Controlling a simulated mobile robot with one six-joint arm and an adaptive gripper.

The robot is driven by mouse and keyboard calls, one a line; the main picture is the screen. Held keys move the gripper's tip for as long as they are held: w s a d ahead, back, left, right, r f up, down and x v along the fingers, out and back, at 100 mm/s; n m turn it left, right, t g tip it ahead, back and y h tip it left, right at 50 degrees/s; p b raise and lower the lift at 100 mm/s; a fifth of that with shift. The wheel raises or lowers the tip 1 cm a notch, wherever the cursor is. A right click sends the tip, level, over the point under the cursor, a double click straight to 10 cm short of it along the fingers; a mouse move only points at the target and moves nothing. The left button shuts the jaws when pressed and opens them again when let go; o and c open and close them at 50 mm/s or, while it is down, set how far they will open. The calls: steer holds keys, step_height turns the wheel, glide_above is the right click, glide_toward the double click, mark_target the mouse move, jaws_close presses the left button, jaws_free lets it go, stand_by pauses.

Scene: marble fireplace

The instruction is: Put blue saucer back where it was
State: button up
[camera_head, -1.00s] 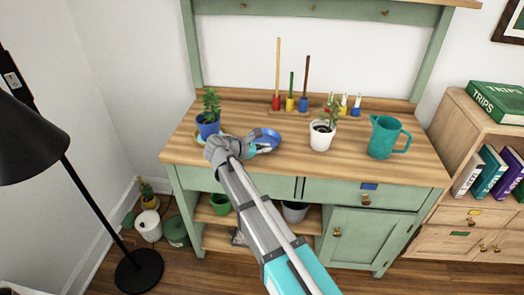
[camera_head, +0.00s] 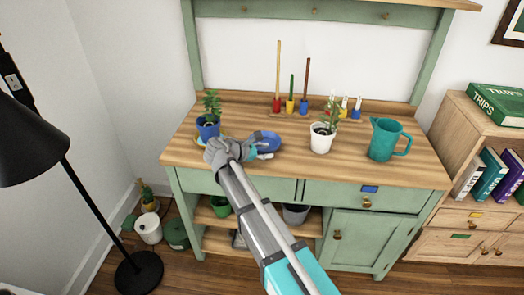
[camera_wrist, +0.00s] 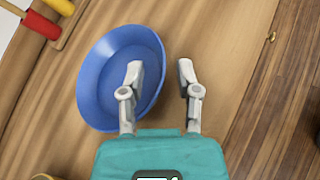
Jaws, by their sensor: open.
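The blue saucer (camera_head: 269,138) rests on the wooden top of the green workbench, between the blue pot and the white pot. In the wrist view the saucer (camera_wrist: 103,75) fills the left middle, its hollow side facing the camera. My gripper (camera_head: 265,155) is at the saucer's near edge. In the wrist view my gripper (camera_wrist: 162,73) is open, with one finger over the saucer's inside and the other beyond its rim. I cannot tell whether a finger touches it.
A white plant pot (camera_head: 321,140) and a teal jug (camera_head: 385,140) stand right. Colored tools (camera_head: 290,103) stand behind. The front right benchtop is clear.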

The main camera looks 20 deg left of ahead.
steer(key=shift+r, duration=0.15)
steer(key=p+v, duration=0.5)
steer(key=v, duration=0.7)
